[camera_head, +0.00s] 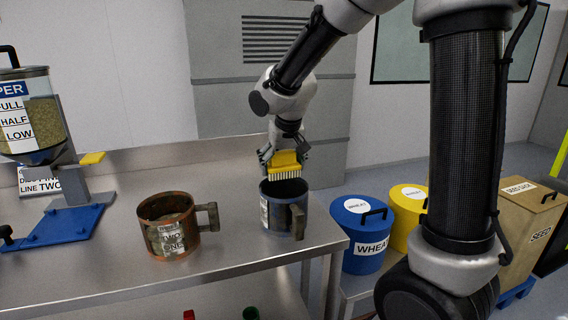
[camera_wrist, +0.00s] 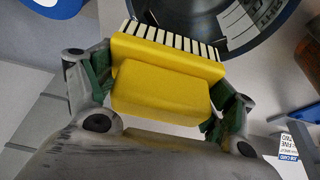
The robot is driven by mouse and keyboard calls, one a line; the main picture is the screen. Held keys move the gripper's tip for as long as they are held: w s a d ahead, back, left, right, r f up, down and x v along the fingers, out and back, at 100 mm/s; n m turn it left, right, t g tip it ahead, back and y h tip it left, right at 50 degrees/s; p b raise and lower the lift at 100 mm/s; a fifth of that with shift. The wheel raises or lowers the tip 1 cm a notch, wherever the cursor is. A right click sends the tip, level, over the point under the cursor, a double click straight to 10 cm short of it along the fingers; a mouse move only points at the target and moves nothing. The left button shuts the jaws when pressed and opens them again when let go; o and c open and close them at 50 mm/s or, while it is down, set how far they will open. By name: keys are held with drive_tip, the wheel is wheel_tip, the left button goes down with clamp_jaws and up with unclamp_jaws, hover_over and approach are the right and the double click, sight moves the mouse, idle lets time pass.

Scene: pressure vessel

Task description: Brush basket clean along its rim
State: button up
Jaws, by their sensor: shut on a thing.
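My gripper (camera_head: 283,157) is shut on a yellow brush (camera_head: 285,166) with pale bristles pointing down. In the wrist view the brush (camera_wrist: 160,92) sits between the green-padded fingers, its bristles over the near rim of a dark round basket (camera_wrist: 225,38). In the head view this blue-grey basket (camera_head: 277,220) stands upright on the steel table, its handle toward the camera. The bristles are at its far rim; I cannot tell whether they touch. A second, rusty brown basket (camera_head: 160,236) with a label and a side handle stands to the left.
The steel table (camera_head: 110,270) has a raised back edge. A hopper (camera_head: 40,115) with a blue base stands at the left. A blue wheat bin (camera_head: 366,258), a yellow bin (camera_head: 411,221) and a seed box (camera_head: 520,230) stand at the right.

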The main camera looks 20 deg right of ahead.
drive_tip(key=shift+a, duration=2.3)
drive_tip(key=shift+d, duration=1.55)
drive_tip(key=shift+d+f, duration=0.2)
drive_tip(key=shift+d, duration=1.25)
drive_tip(key=shift+c, duration=0.4)
drive_tip(key=shift+a+r, duration=0.2)
drive_tip(key=shift+a, duration=2.75)
drive_tip(key=shift+d+f, duration=0.15)
drive_tip(key=shift+d, duration=2.8)
drive_tip(key=shift+a, duration=2.95)
drive_tip(key=shift+d, duration=1.5)
drive_tip(key=shift+d+f, duration=0.1)
drive_tip(key=shift+d, duration=1.35)
drive_tip(key=shift+a, duration=2.95)
drive_tip(key=shift+d, duration=1.55)
drive_tip(key=shift+d, duration=1.4)
